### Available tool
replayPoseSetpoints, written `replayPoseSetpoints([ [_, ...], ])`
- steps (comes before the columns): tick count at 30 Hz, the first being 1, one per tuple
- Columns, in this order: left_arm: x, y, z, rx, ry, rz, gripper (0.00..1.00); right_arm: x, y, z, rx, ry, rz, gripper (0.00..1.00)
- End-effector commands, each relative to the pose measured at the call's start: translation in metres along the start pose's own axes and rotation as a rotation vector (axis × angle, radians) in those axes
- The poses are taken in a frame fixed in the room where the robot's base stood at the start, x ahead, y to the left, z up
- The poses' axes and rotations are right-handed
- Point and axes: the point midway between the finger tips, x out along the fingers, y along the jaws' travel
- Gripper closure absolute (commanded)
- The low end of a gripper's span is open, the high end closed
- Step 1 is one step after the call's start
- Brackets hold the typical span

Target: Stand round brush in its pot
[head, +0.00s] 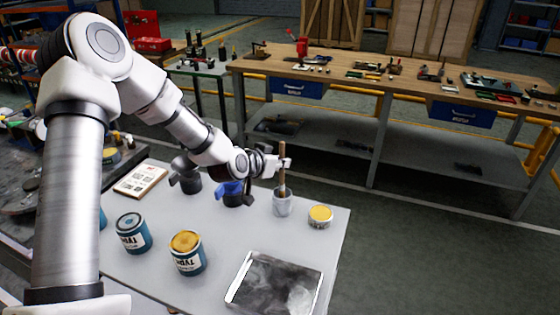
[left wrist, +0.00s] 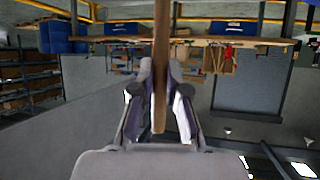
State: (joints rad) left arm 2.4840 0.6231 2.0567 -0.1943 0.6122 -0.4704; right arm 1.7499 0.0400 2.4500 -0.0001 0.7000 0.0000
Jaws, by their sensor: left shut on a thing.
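The round brush (head: 282,177) has a brown wooden handle and is upright in my left gripper (head: 284,162), which is shut on the handle. Its lower end is at the mouth of the pale grey pot (head: 283,209); I cannot tell how far inside it reaches. The pot stands upright on the light grey table. In the left wrist view the brown handle (left wrist: 160,75) runs between the two fingers (left wrist: 162,95); the bristles and the pot do not show there. My right gripper is not in view.
An open tin with yellow contents (head: 320,215) stands just right of the pot. A blue-topped item (head: 231,193) and a dark grey one (head: 187,177) stand left. Two paint tins (head: 187,252) (head: 133,233) and a grey-smeared tray (head: 275,282) are nearer. The table (head: 222,250) is clear between.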

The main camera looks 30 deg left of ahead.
Motion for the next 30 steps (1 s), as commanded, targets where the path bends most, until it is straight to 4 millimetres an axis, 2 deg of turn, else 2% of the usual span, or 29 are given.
replayPoseSetpoints([
  [10,0.007,0.000,0.013,0.000,-0.001,0.000,1.00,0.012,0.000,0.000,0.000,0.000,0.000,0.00],
  [30,0.008,0.000,0.015,0.001,0.000,0.000,1.00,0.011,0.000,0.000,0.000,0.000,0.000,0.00],
])
